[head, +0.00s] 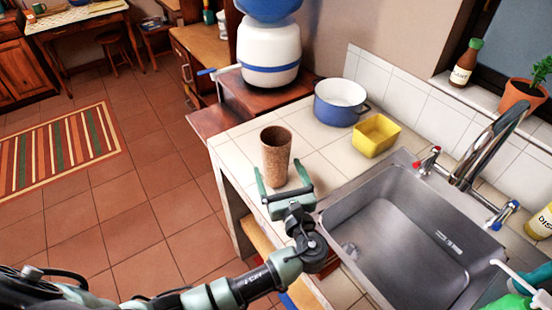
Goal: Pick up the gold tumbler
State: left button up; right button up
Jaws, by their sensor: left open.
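A tall brown, cork-like tumbler (276,158) stands upright on the white tiled counter (232,150), left of the sink. Its colour reads as tan-brown rather than shiny gold. My left gripper (281,176) is open, with one green finger on each side of the tumbler's lower part. I cannot tell whether either finger touches it. The gripper's palm is on the near side of the tumbler and its base is partly hidden. My right gripper is not in view.
A blue pot (340,104) and a yellow tub (375,137) stand behind and to the right. The steel sink (400,235) with its faucet (490,150) lies right of my arm. A water dispenser (268,50) stands at the back. The counter's left edge is close to the tumbler.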

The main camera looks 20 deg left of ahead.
pick_arm(q)
jog(key=x, duration=0.4)
jog(key=shift+w+d+f+p, duration=0.15)
jog(key=shift+d+f+p, duration=0.05)
jog(key=shift+p, duration=0.15)
jog(key=shift+a, duration=0.1)
grip_shut()
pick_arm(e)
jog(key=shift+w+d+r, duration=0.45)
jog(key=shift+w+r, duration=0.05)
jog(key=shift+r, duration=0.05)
pick_arm(q)
jog(key=shift+r, duration=0.15)
